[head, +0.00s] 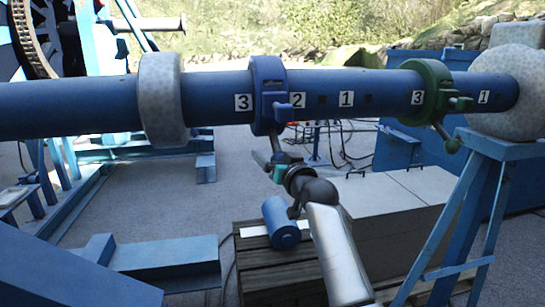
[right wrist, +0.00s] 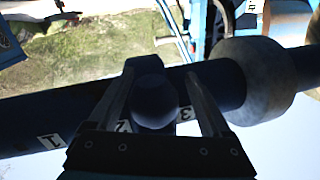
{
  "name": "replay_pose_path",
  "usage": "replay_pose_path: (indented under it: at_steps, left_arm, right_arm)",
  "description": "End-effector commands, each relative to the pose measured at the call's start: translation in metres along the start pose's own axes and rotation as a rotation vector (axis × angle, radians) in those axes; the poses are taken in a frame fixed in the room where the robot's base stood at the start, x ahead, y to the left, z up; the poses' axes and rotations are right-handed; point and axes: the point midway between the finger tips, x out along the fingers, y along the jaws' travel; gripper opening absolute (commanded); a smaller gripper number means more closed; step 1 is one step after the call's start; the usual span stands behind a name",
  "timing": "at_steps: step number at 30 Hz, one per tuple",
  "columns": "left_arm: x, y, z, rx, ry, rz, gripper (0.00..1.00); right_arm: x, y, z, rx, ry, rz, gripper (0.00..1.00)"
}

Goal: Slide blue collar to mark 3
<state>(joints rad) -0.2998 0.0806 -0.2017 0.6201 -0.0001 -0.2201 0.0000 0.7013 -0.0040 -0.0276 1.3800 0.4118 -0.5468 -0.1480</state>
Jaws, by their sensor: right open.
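The blue collar (head: 268,85) is around the blue shaft (head: 70,105), between a mark 3 plate (head: 243,103) on its left and a mark 2 plate (head: 298,101) on its right. My right gripper (head: 272,160) reaches up from below, just under the collar. In the right wrist view its open fingers (right wrist: 158,100) stand on either side of the collar's dark round knob (right wrist: 155,101). Whether a finger touches it I cannot tell. Mark 3 (right wrist: 186,114) shows beside the right finger there; mark 2 is partly hidden. My left gripper is out of view.
A speckled grey ring (head: 162,100) surrounds the shaft left of mark 3. A green collar (head: 427,80) with a lever sits to the right, near a second mark 3 (head: 418,95). A blue trestle (head: 465,215) stands at the right. A blue cylinder (head: 280,225) lies below the shaft.

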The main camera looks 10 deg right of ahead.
Motion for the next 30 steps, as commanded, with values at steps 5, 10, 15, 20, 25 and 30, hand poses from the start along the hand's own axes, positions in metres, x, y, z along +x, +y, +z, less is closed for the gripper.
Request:
replay_pose_path:
  at_steps: [5,10,15,20,25,30]
  left_arm:
    - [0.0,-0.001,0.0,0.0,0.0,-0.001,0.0]
    - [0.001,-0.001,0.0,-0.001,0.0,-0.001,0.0]
    - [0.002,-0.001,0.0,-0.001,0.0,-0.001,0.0]
    - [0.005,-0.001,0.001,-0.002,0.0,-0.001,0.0]
    - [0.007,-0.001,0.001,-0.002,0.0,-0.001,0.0]
    - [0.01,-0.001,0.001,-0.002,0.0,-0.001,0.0]
  right_arm:
    - [-0.001,0.001,-0.001,-0.001,0.001,0.002,0.83]
    - [-0.01,0.002,0.0,-0.002,0.001,0.002,0.83]
    - [-0.028,0.001,0.0,-0.002,0.003,0.002,0.83]
    - [-0.048,0.002,0.0,-0.002,0.002,0.003,0.83]
    - [-0.071,0.002,0.0,-0.002,0.003,0.003,0.83]
    - [-0.094,0.002,0.001,-0.001,0.001,0.002,0.83]
